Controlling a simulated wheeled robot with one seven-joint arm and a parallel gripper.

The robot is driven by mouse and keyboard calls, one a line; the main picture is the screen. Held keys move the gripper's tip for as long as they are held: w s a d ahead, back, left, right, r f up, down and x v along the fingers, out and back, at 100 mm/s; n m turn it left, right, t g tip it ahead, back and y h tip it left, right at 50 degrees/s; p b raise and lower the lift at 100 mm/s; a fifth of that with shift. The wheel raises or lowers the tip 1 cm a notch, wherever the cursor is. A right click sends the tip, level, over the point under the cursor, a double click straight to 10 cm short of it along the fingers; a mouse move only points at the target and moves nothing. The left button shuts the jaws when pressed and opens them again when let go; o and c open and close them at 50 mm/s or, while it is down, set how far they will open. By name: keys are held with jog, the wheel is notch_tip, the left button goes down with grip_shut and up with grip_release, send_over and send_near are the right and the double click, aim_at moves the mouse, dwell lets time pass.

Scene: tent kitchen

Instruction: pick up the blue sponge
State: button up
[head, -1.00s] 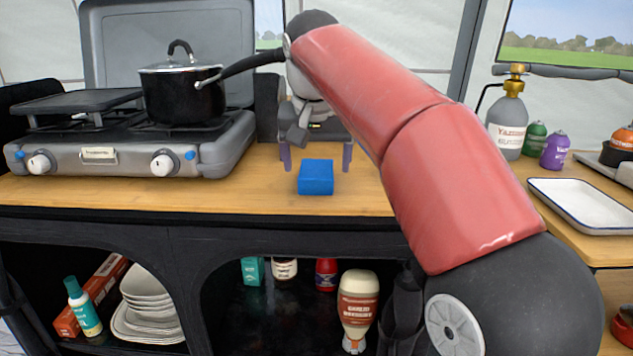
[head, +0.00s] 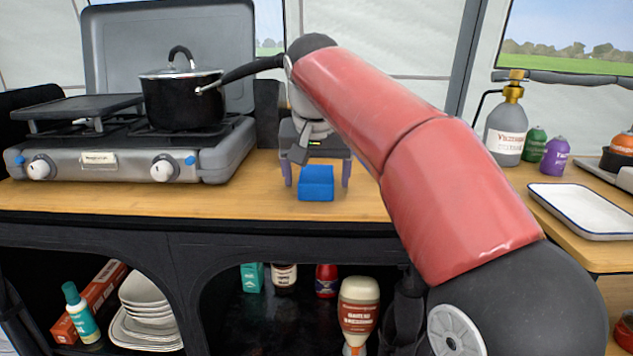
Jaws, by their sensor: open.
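The blue sponge (head: 316,184) lies on the wooden counter, right of the stove and close to the front edge. My gripper (head: 317,182) is just behind and above the sponge, pointing down. Its two purplish fingers stand wide apart, one on the left and one on the right of the sponge. The gripper is open and holds nothing. I cannot tell from this view how far the fingertips are from the counter or how deep the sponge sits between them.
A camping stove (head: 130,145) with a lidded black pot (head: 182,98) stands left; the pot's handle reaches toward my arm. A white tray (head: 580,209) and a gas bottle (head: 506,125) are on the right. Shelves below hold plates (head: 147,316) and bottles. Counter is bare around the sponge.

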aim_at(316, 170)
jog(key=c, duration=1.1)
jog(key=shift+r, duration=0.25)
notch_tip(316, 170, up, 4)
jog(key=shift+r+p, duration=0.1)
jog(key=shift+p, duration=0.8)
jog(key=s+b, duration=0.1)
jog(key=s, duration=0.5)
jog(key=s+b, duration=0.1)
jog(key=s, duration=0.5)
jog(key=s+b, duration=0.1)
jog(key=s, duration=0.5)
jog(key=shift+a+f, duration=0.3)
jog(key=shift+f, duration=0.05)
